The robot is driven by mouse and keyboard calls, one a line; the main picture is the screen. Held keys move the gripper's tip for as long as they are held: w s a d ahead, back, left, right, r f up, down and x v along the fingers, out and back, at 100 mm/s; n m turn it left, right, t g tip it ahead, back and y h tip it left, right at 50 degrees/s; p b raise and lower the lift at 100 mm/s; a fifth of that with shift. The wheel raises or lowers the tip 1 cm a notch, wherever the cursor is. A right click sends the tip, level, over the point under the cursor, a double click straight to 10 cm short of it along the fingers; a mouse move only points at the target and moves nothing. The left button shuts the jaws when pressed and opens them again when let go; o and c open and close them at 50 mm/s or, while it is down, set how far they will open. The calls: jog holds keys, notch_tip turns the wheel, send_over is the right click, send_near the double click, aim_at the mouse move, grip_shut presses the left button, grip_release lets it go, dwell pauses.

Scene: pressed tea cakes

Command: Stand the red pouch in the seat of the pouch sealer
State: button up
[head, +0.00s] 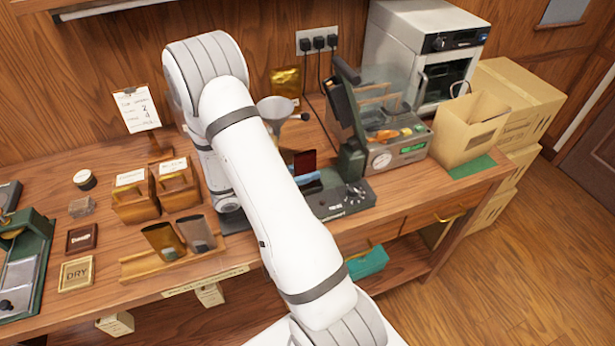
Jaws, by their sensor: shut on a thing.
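The red pouch (304,160) shows as a small dark red upright piece just right of my white arm link, above the left part of the pouch sealer. The pouch sealer (345,201) is a dark green machine with knobs on its front and a tall lever raised at the back. Its seat is mostly hidden behind my arm and the pouch. I cannot tell whether the pouch touches the seat. My gripper is hidden behind my arm link.
A scale-like machine (402,150) stands close right of the sealer, and a funnel (274,108) behind my arm. Left are paper-labelled wooden boxes (133,197) and a wooden rack (142,270) with brown and grey pouches. A paper bag (462,130) stands at the right table end.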

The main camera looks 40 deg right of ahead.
jog(key=shift+f, duration=0.2)
jog(key=shift+f, duration=0.1)
jog(key=shift+f, duration=0.3)
jog(key=o, duration=1)
jog(key=shift+o, duration=0.2)
jog(key=shift+r, duration=0.1)
